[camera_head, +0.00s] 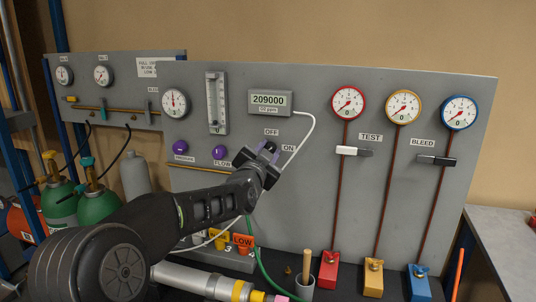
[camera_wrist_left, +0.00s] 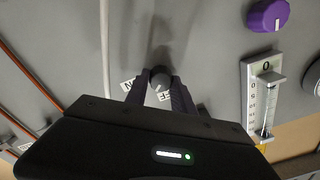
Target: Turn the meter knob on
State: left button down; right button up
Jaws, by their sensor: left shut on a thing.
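The meter (camera_head: 270,103) is a grey box with a display reading 209000, mounted on the grey panel. Its OFF label (camera_head: 271,132) and ON label (camera_head: 288,147) sit below it. My left gripper (camera_head: 266,152) is at the panel beside these labels and hides the knob in the head view. In the left wrist view the knob (camera_wrist_left: 160,79) is small, dark and round with a pale pointer mark. My left gripper (camera_wrist_left: 158,90) is shut on it, a finger on each side. The labels there are partly covered. My right gripper is not in view.
Purple knobs (camera_head: 219,152) and a flow tube (camera_head: 216,103) are left of the meter. A white cable (camera_head: 307,135) runs down from the meter past the ON label. Gauges and the TEST lever (camera_head: 354,151) are to the right. Green cylinders (camera_head: 98,203) stand at left.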

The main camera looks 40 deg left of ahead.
pick_arm(q)
jog(key=shift+f+m+h+b, duration=0.15)
jog(key=shift+m+h+b, duration=0.2)
jog(key=shift+m, duration=3.75)
jog(key=c, duration=1.1)
grip_release()
jog(key=shift+d, duration=0.1)
